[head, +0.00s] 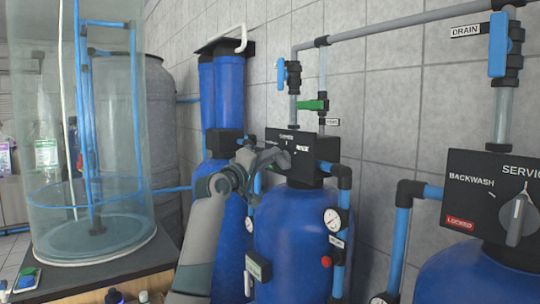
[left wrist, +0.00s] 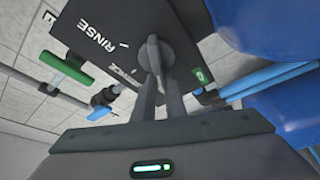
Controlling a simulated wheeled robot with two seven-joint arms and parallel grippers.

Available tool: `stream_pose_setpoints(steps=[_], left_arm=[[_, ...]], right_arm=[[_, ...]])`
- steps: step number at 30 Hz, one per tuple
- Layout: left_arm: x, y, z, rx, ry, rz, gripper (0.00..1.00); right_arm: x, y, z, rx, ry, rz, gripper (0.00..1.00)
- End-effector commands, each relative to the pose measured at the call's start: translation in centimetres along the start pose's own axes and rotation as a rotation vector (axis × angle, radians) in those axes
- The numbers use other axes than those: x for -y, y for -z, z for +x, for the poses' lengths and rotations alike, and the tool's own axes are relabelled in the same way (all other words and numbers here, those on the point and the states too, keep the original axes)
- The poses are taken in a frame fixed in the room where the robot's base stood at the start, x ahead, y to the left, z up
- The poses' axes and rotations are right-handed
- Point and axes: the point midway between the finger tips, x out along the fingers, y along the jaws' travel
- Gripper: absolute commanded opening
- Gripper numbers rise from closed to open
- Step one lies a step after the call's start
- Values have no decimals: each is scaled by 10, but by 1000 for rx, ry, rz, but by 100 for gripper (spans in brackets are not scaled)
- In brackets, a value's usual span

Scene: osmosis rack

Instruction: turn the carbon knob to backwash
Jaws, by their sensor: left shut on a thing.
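The carbon knob (left wrist: 153,52) is a grey lever knob on the black control panel (head: 303,136) of the middle blue tank. The panel shows in the left wrist view (left wrist: 90,20) with RINSE and SERVICE lettering and a small green tag. My left gripper (head: 283,158) is at the panel front. In the left wrist view its two fingers (left wrist: 160,80) are shut on the knob, one on each side. In the head view the gripper covers the knob and the panel's lower left, so a BACKWASH label is hidden there. My right gripper is in neither view.
Another panel (head: 470,205) at right has BACKWASH and SERVICE labels, a red LOCKED tag and its own grey knob (head: 516,220). Pipes and a green-handled valve (head: 313,105) stand above the middle tank (head: 300,225). A clear cylindrical tank (head: 50,130) stands left.

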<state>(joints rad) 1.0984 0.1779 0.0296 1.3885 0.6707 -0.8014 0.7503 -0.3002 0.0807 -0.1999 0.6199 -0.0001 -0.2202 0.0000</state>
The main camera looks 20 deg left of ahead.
Motion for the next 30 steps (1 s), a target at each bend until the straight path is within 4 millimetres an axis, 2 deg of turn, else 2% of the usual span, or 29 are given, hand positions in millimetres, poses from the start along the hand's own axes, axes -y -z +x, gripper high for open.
stream_pose_setpoints(steps=[1, 7, 8, 9, 10, 23, 30], left_arm=[[8, -9, 1, 16, 13, -6, 0], [8, -9, 1, 17, 13, -5, 0], [8, -9, 1, 17, 13, -5, 18], [8, -9, 1, 17, 13, -5, 28], [8, -9, 1, 17, 12, -5, 30], [4, -5, -1, 10, 6, -2, 30], [5, -4, -17, 6, 4, 1, 30]], right_arm=[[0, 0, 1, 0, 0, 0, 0], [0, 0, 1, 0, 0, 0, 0], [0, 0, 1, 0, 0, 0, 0], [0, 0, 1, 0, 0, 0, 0], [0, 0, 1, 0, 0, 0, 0], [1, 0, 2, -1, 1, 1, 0], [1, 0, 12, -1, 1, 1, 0]])
